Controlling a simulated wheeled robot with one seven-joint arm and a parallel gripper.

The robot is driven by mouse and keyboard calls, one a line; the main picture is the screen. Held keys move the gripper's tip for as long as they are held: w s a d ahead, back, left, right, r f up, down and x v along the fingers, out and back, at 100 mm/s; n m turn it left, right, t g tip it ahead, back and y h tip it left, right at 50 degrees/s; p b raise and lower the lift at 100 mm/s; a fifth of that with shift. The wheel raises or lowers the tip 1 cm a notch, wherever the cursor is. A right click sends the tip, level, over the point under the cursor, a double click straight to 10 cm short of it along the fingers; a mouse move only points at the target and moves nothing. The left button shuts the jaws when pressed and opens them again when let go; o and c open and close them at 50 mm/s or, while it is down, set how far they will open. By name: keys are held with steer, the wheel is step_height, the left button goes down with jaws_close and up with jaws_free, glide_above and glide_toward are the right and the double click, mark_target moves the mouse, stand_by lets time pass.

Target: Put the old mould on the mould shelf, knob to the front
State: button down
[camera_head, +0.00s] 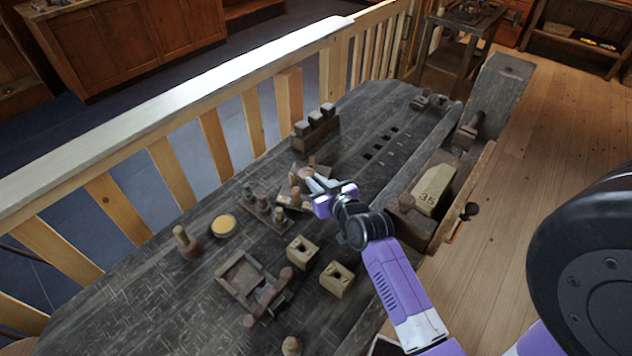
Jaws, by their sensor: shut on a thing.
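My gripper (309,177) is over the middle of the dark bench, reaching away from me. It is shut on a small brown wooden piece (299,171), which I take to be the old mould. The fingers and wrist cover part of it, and I cannot tell which way its knob faces. Brown wooden parts (284,201) lie just under and beside the gripper; whether it touches them is unclear. A long wooden block with several dark upright pieces (316,133) stands behind the gripper. I cannot tell for sure which piece is the mould shelf.
Two pale blocks with holes (337,279), a wooden frame with a handled tool (241,276), a round yellow-topped dish (222,226) and a stand of small spools (262,206) are on the bench (130,310). A railing (165,168) runs behind.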

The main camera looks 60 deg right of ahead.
steer(key=c, duration=1.5)
jaws_free()
steer(key=shift+o, duration=0.2)
